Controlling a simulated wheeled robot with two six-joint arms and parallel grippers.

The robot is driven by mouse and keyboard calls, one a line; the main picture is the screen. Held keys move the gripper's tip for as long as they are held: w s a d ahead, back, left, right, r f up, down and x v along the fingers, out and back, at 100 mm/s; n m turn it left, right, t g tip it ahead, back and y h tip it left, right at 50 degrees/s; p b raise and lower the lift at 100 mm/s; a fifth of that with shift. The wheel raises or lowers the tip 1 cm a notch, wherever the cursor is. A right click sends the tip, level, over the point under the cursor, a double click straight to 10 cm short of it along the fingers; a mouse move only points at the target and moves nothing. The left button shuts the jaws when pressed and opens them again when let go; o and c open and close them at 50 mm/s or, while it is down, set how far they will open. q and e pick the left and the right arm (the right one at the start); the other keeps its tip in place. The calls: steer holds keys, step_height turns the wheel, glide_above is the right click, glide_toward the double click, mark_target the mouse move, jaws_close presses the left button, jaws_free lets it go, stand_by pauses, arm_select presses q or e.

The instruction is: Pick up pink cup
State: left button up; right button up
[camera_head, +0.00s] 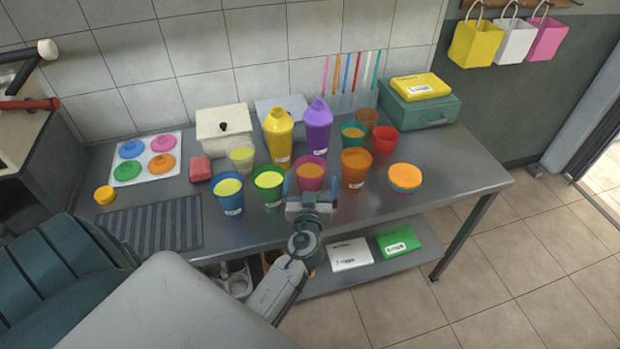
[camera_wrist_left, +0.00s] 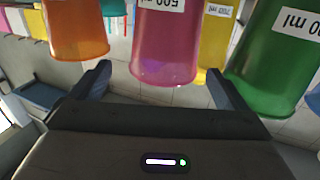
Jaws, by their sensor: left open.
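The pink cup (camera_head: 311,168) stands on the metal table with orange content at its top, between the green cup (camera_head: 269,190) and the orange cup (camera_head: 355,172). My left gripper (camera_head: 309,194) is open at the near side of the pink cup and hides its lower part in the head view. In the left wrist view, which looks upside down, the pink cup (camera_wrist_left: 165,45) lies ahead between the two open fingers (camera_wrist_left: 160,80). I cannot tell how far it reaches between them. The orange cup (camera_wrist_left: 75,28) and green cup (camera_wrist_left: 270,60) are just outside the fingers. My right gripper is not in view.
A blue cup (camera_head: 229,195) stands left of the green one. Yellow (camera_head: 278,138) and purple (camera_head: 317,130) bottles stand behind the pink cup. Teal (camera_head: 352,136) and red (camera_head: 384,139) cups are behind right. The table's right end (camera_head: 455,175) is clear.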

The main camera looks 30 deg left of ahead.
mark_target(311, 158)
arm_select(q)
steer(key=shift+w+a, duration=0.2)
steer(key=shift+w+a+r+p, duration=0.15)
steer(key=shift+w+r+p, duration=0.05)
steer(key=shift+p, duration=0.2)
steer(key=p+x, duration=0.2)
steer(key=x, duration=0.2)
steer(key=shift+s+a+r+p, duration=0.1)
steer(key=shift+a+p, duration=0.1)
steer(key=shift+p, duration=0.2)
steer(key=shift+w+a, duration=0.1)
steer(key=shift+w, duration=0.15)
steer(key=shift+s, duration=0.1)
steer(key=shift+c, duration=0.5)
steer(key=c, duration=1.4)
steer(key=shift+c, duration=0.9)
